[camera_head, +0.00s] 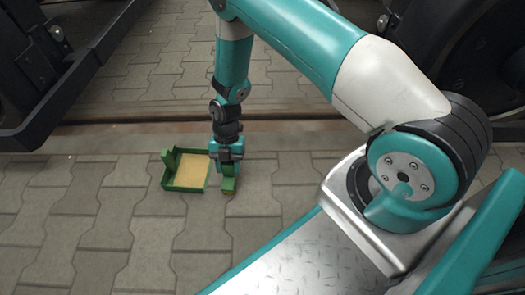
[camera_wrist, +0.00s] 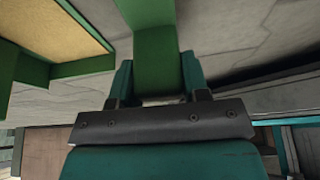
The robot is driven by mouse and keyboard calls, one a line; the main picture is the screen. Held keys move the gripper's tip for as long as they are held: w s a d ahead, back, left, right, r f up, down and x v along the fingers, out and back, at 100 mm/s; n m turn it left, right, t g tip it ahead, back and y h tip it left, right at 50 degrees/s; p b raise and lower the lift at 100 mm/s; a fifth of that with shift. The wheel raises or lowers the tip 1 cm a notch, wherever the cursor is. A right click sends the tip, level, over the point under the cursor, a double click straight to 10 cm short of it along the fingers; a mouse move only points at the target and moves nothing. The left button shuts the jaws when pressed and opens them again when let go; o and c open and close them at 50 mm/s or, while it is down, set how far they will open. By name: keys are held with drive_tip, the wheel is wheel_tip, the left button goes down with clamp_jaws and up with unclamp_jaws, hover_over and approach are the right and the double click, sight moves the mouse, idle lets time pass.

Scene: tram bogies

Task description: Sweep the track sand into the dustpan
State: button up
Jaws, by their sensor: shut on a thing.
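A green dustpan (camera_head: 186,190) lies on the paving, left of my gripper. Its inside shows an even tan surface (camera_head: 190,170); I cannot tell whether this is sand or the pan's floor. My gripper (camera_head: 228,161) points down beside the pan's right side, shut on a green brush (camera_head: 228,184) with a tan lower end near the ground. In the wrist view the green brush (camera_wrist: 155,45) stands between the fingers, and the dustpan's green rim (camera_wrist: 84,66) shows at upper left, apart from it. No separate sand pile is distinct; the ground under the brush is hidden.
A rail (camera_head: 100,138) runs across behind the dustpan. Dark bogie parts (camera_head: 40,75) stand at the left, with more machinery (camera_head: 470,50) at upper right. The grey paving (camera_head: 100,225) in front of the pan is clear.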

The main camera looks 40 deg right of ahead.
sight(223, 165)
drive_tip(key=r, duration=0.1)
drive_tip(key=p, duration=0.1)
drive_tip(key=a+r+p, duration=0.1)
drive_tip(key=shift+w+a+r, duration=0.1)
drive_tip(key=shift+w+r, duration=0.2)
drive_tip(key=shift+r, duration=0.05)
drive_tip(key=r+p, duration=0.4)
drive_tip(key=r, duration=0.1)
drive_tip(key=shift+d+r+p, duration=0.15)
drive_tip(key=shift+d+p, duration=0.15)
drive_tip(key=shift+p, duration=0.1)
